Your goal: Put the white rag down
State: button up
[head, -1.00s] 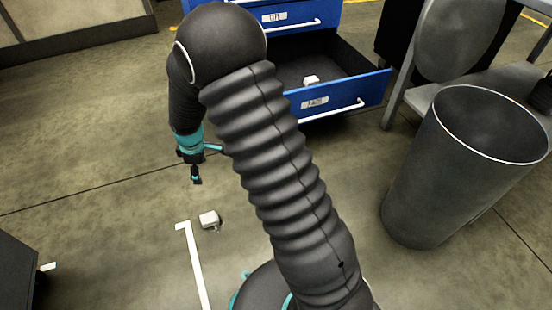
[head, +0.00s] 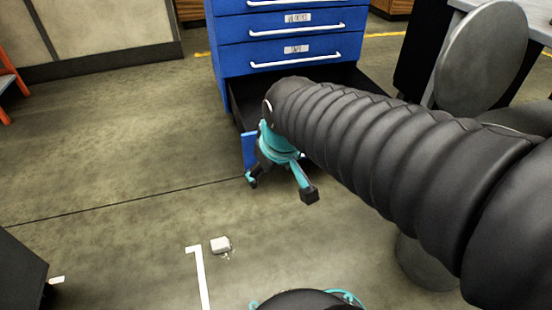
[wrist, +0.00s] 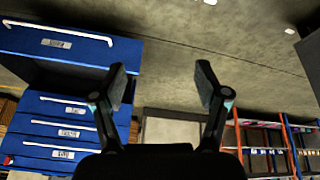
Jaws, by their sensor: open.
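A small white item (head: 220,245) lies on the floor beside a white floor line; it looks like a folded rag, but it is too small to be sure. My gripper (head: 281,188) is open in front of the low open drawer (head: 249,150) of the blue cabinet. In the wrist view my gripper (wrist: 160,80) has its two fingers wide apart with nothing between them. Much of the drawer's inside is hidden behind my arm in the head view.
The blue cabinet (head: 285,28) stands behind my gripper and also shows in the wrist view (wrist: 65,127). A grey bin (head: 425,265) is mostly hidden by my arm. A round grey disc (head: 483,60) is at the right.

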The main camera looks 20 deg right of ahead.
jog(key=s+d+r+m+t, duration=0.1)
jog(key=s+m, duration=0.2)
jog(key=s, duration=0.4)
jog(key=shift+s+d+r, duration=0.2)
jog(key=shift+s+d, duration=0.2)
dwell(0.7)
